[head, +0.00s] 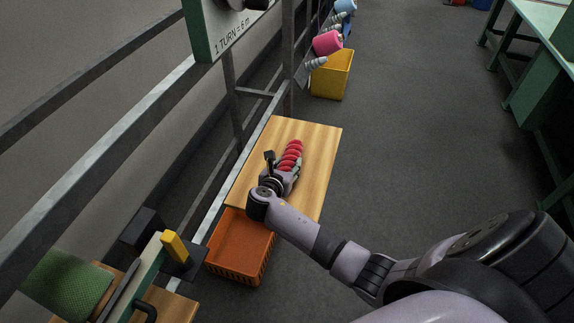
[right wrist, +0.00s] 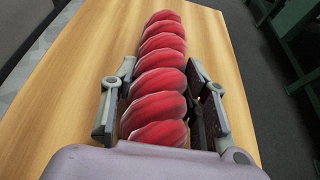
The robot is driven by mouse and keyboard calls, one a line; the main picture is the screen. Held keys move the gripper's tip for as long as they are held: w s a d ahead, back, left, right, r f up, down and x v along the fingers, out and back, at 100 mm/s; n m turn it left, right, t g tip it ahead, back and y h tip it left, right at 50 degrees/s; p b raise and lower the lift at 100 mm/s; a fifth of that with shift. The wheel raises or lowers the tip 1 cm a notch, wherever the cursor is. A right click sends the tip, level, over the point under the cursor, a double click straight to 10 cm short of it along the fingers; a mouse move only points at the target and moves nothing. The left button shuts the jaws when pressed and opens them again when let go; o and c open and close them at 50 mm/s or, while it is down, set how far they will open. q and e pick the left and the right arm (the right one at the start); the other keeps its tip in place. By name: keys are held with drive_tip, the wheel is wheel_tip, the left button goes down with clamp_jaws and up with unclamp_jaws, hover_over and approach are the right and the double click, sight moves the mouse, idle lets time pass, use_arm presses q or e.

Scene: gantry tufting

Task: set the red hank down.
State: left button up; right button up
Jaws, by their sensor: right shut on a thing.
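The red hank (head: 293,152) is a twisted, ridged bundle of yarn over the wooden board (head: 318,150) in the head view. My right gripper (head: 287,172) is shut on its near end. In the right wrist view the hank (right wrist: 162,62) runs lengthwise away from me between the two fingers of the right gripper (right wrist: 162,105), one at each side. The board's bare wood (right wrist: 85,60) lies beneath it. I cannot tell whether the hank touches the wood. The hank's near end is hidden by the gripper body. My left gripper is not in view.
An orange crate (head: 238,248) stands at the board's near edge. A grey metal frame (head: 208,170) runs along the left. A yellow bin (head: 332,76) and yarn cones, one pink (head: 327,42), are beyond. The board's right side and the floor right of it are clear.

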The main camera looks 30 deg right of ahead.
drive_tip(key=o, duration=1.2)
drive_tip(key=shift+r, duration=0.1)
drive_tip(key=v, duration=1.2)
drive_tip(key=shift+a, duration=0.1)
